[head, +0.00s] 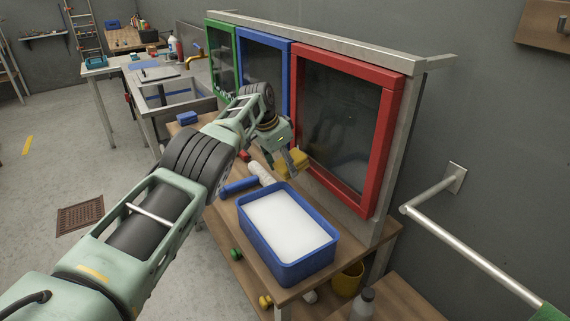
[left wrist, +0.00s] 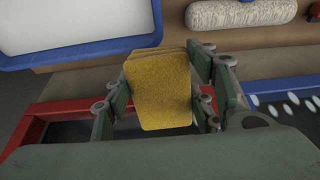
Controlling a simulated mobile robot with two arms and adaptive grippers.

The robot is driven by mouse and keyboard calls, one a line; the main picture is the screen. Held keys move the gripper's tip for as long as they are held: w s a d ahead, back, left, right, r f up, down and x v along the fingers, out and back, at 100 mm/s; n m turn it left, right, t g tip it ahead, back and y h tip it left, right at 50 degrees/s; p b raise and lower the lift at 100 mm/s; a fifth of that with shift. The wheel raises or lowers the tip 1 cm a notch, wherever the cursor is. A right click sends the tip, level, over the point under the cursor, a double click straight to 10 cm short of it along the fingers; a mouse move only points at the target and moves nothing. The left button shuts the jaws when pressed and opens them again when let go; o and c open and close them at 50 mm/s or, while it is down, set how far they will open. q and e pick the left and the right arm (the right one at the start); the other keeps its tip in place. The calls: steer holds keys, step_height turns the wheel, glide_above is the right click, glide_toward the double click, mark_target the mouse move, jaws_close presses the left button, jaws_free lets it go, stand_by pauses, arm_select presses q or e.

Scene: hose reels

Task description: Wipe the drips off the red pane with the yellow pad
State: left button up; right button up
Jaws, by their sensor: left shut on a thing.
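The red pane (head: 340,112) is dark glass in a red frame (head: 384,145) on the right of the rack; faint pale marks show low on it, too dim to make out as drips. My left gripper (head: 286,164) is shut on the yellow pad (head: 295,158), just in front of the lower left of the red frame. In the left wrist view the pad (left wrist: 160,92) sits between the fingers (left wrist: 160,100), its broad face showing. I cannot tell whether the pad touches the frame. The red frame also shows in the left wrist view (left wrist: 55,108). My right gripper is not in view.
A blue tub (head: 285,277) of white foam stands on the wooden bench below the red pane. A white roller (head: 261,173) with a blue handle lies behind it. Blue (head: 284,75) and green (head: 222,58) frames stand left of the red one. A metal rail (head: 470,255) is at right.

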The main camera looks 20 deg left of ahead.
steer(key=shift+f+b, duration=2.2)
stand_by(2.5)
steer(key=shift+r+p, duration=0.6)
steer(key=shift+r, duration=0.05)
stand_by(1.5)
